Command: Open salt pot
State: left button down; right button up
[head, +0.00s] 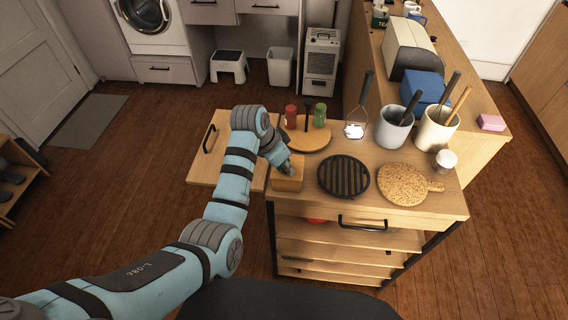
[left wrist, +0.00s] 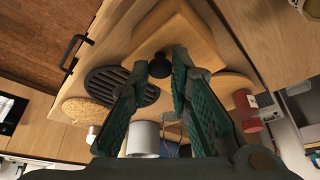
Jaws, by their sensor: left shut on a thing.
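The salt pot (head: 288,182) is a small square wooden box at the left front of the wooden counter. In the left wrist view the salt pot (left wrist: 178,32) shows a light wooden top and a round black knob (left wrist: 159,66). My left gripper (head: 286,168) is over the pot in the head view. In the left wrist view the fingertips of my left gripper (left wrist: 160,66) are on both sides of the knob, shut on it. The lid's seam is too small to see, so I cannot tell whether the lid is raised. My right gripper is not in view.
A round black trivet (head: 343,177) and a cork board (head: 402,186) lie right of the pot. Behind stand a red shaker (head: 291,115) and a green shaker (head: 320,116) on a round board, and utensil crocks (head: 393,130). A hinged side leaf (head: 207,160) extends left.

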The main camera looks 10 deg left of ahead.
pick_arm(q)
jog(key=shift+w+r+g, duration=0.3)
jog(key=shift+r+g, duration=0.1)
jog(key=shift+g, duration=0.1)
jog(key=shift+w+r+g, duration=0.2)
jog(key=shift+w+g, duration=0.05)
jog(key=shift+g, duration=0.15)
jog(key=b, duration=0.2)
jog(key=w+g+b, duration=0.1)
jog(key=b, duration=0.1)
jog(key=shift+w+f+b, duration=0.2)
jog(key=shift+f+b, duration=0.05)
jog(key=shift+b, duration=0.15)
jog(key=g+b, duration=0.1)
jog(key=b, duration=0.2)
jog(key=shift+s+r+n, duration=0.25)
jog(key=shift+r+n, duration=0.05)
jog(key=shift+r, duration=0.5)
